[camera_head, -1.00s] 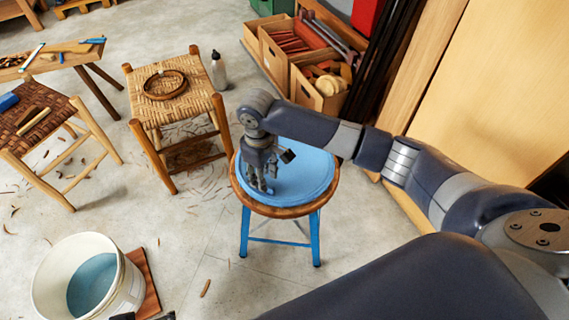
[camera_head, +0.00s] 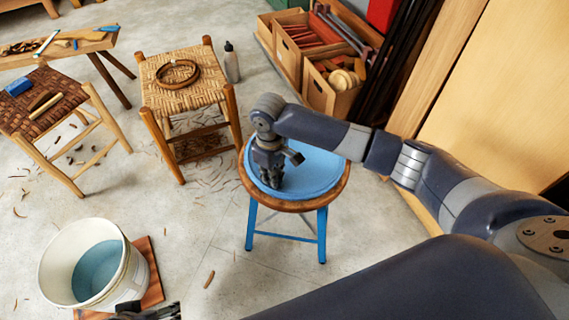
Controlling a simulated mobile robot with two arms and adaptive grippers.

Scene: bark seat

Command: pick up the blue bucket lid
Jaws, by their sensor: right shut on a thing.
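The blue bucket lid (camera_head: 315,172) is a flat round disc lying on top of a round wooden-topped stool (camera_head: 335,195) with blue legs. My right gripper (camera_head: 271,184) points down at the lid's left side and is shut on it. The gripper hides part of the lid's left edge, and the exact finger contact is too small to see. The lid looks level and shows no clear gap above the stool. A dark part of my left gripper (camera_head: 150,312) shows at the bottom edge, beside the bucket; its fingers cannot be made out.
A white bucket (camera_head: 125,275) with blue contents stands on a brown board at lower left. Two woven stools (camera_head: 190,95) (camera_head: 42,107) stand to the left, one bearing a coiled ring. Wooden crates (camera_head: 318,92) and leaning boards are behind. Floor between bucket and blue-legged stool is mostly clear.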

